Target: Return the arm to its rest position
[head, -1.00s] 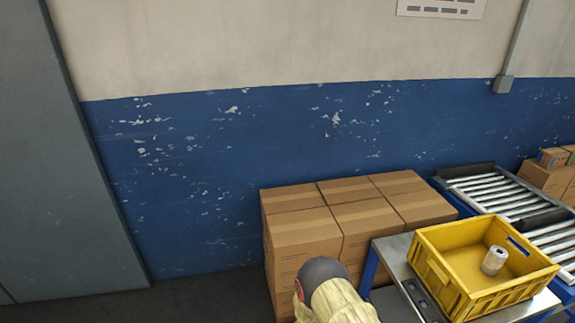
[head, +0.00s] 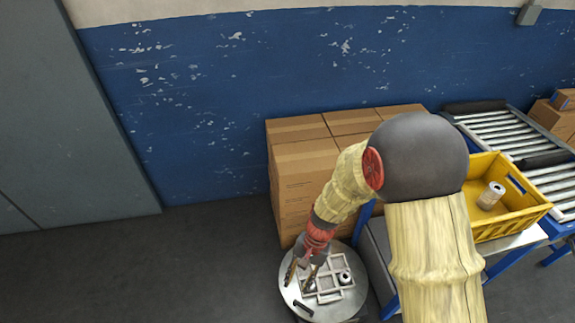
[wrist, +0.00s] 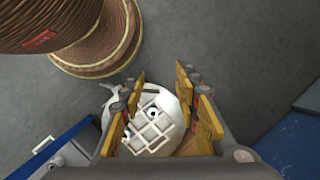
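My arm is raised in a bend across the head view, in a cream sleeve with a dark round joint. My gripper (head: 303,275) hangs from it, fingers down, above or beside a white divided holder (head: 322,285) on a round plate (head: 318,309). In the wrist view the two yellow-brown finger pads of my gripper (wrist: 160,78) stand well apart, with nothing held between them. The holder (wrist: 152,133) shows beyond the fingers there. A small white roll (head: 345,277) sits at its right side.
A yellow crate (head: 515,222) with a pale roll (head: 491,195) inside stands on a metal table at right. Cardboard boxes (head: 302,170) are stacked behind my arm. A roller conveyor (head: 492,127) lies at the back right. Floor at left is clear.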

